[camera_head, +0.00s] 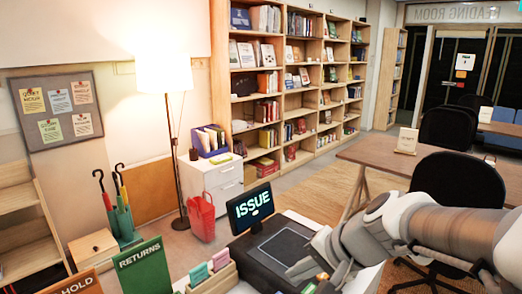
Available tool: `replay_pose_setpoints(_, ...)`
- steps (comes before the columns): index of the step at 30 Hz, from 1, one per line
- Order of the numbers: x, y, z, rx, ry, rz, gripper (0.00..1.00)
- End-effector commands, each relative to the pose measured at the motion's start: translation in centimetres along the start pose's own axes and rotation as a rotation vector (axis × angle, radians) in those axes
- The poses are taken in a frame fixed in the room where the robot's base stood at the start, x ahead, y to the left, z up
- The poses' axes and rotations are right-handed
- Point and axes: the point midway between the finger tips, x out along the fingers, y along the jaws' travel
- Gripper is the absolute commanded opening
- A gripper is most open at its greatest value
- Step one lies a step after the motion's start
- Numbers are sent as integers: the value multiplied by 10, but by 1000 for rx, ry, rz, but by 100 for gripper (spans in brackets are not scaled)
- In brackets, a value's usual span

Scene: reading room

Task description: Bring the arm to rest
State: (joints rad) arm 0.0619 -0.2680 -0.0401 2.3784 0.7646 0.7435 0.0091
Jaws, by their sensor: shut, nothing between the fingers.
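My arm (440,230) reaches in from the right edge, grey with a brown-toned link. It slopes down to the left. My gripper (308,274) is at its end, low over the right side of the black desk unit (268,252). It is shut with nothing held. The fingertips are small and partly hidden near the bottom of the picture. Whether it touches the unit cannot be told.
A screen reading ISSUE (250,207) stands behind the unit. A green RETURNS sign (145,268) and a wooden card box (212,277) are left. A black chair (455,185) and wooden table (385,158) stand behind my arm. Wooden floor (310,188) is open beyond.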

Motion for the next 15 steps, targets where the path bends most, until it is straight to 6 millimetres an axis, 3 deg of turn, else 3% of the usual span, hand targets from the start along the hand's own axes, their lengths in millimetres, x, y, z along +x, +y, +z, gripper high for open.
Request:
replay_pose_setpoints(1, -17, 2, 11, -96, 12, 30, 0)
replay_pose_setpoints(6, -59, 27, 36, -387, 57, 178, 0)
replay_pose_setpoints(15, -110, 65, 45, -685, 149, 400, 0)
